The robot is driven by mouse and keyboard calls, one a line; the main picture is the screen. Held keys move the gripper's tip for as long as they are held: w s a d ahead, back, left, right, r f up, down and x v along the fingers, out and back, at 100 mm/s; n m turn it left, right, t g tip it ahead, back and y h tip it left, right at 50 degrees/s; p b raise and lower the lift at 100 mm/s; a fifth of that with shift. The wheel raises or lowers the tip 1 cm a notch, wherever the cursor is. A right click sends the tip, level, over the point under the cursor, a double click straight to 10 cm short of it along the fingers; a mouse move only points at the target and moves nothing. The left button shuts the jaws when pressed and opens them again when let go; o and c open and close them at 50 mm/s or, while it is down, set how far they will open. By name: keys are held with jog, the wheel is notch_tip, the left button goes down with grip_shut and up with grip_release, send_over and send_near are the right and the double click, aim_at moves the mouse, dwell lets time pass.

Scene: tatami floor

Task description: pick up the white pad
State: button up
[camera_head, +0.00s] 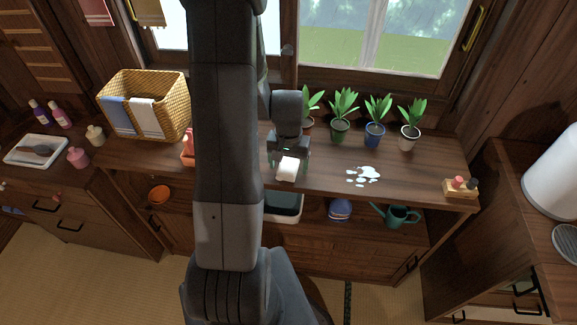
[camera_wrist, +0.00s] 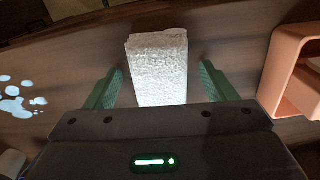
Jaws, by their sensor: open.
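The white pad (camera_head: 288,168) is a small rough-textured block on the wooden counter, at the tip of my gripper. In the wrist view the white pad (camera_wrist: 158,68) stands between the two green fingers, with a gap on each side. My gripper (camera_head: 288,158) is over the counter, and its fingers (camera_wrist: 158,88) are open around the pad without visibly touching it. My arm hides part of the counter in the head view.
White spilled liquid (camera_head: 363,175) lies right of the pad. Several potted plants (camera_head: 376,132) line the window side. A pink holder (camera_wrist: 290,70) stands close beside my gripper. A wicker basket (camera_head: 147,103) is at left. A wooden block with small bottles (camera_head: 460,190) sits near the right end.

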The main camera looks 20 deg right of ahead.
aim_at(289, 163)
jog(key=c, duration=1.1)
jog(key=shift+o, duration=0.2)
notch_tip(289, 163, up, 10)
jog(key=shift+r, duration=0.1)
jog(key=shift+o, duration=0.9)
jog(key=shift+c, duration=0.5)
